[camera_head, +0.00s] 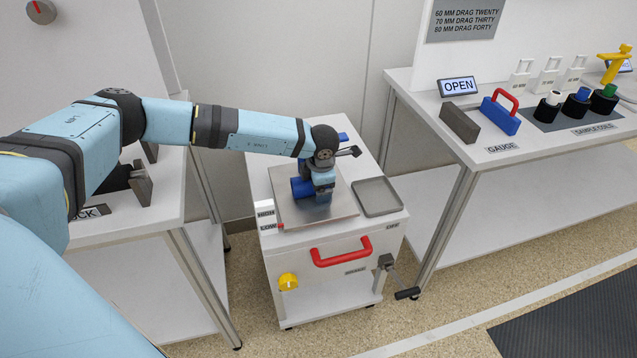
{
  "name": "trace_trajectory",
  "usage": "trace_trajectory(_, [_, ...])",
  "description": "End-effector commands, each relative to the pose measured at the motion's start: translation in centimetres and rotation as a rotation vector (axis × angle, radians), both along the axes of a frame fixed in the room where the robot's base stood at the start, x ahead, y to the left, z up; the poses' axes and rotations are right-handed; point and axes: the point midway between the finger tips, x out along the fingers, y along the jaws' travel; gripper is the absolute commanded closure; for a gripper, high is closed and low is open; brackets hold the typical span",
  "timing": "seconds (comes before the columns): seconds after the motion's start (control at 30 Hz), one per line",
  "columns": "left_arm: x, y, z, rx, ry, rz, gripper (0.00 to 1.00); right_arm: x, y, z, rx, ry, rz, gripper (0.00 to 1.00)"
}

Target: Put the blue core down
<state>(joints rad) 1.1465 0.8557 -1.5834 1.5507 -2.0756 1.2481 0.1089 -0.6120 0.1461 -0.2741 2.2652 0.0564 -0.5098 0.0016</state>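My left arm reaches in from the left over a small white cart. Its wrist hangs low over a square grey metal plate (345,208) on the cart top. A dark blue rounded piece (300,187), which looks like the blue core, shows at the left side of my wrist, low over or on the plate. My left gripper (321,196) points down there. Its fingers are hidden by the wrist, so I cannot tell whether they are closed on the blue piece or whether it touches the plate. My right gripper is not in view.
A shallow grey tray (377,197) lies right of the plate. The cart front has a red handle (342,252), yellow knob (288,282) and black crank (407,293). On the right bench are a blue gauge with red handle (500,115) and black core holders (576,106).

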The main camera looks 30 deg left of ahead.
Motion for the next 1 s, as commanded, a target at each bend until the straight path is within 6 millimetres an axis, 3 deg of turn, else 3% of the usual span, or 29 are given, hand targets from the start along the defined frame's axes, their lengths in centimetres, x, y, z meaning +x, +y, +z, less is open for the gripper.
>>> trace_trajectory(0.27, [-0.1,-0.1,0.9,0.0,-0.001,-0.001,0.14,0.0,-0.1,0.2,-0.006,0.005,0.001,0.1])
trace_trajectory(0.7, [-1.3,-1.5,9.4,-0.001,-0.001,-0.001,0.14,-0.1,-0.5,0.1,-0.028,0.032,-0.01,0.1])
trace_trajectory(1.0, [-1.6,-1.9,12.0,-0.001,-0.001,0.0,0.14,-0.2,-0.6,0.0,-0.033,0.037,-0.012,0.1])
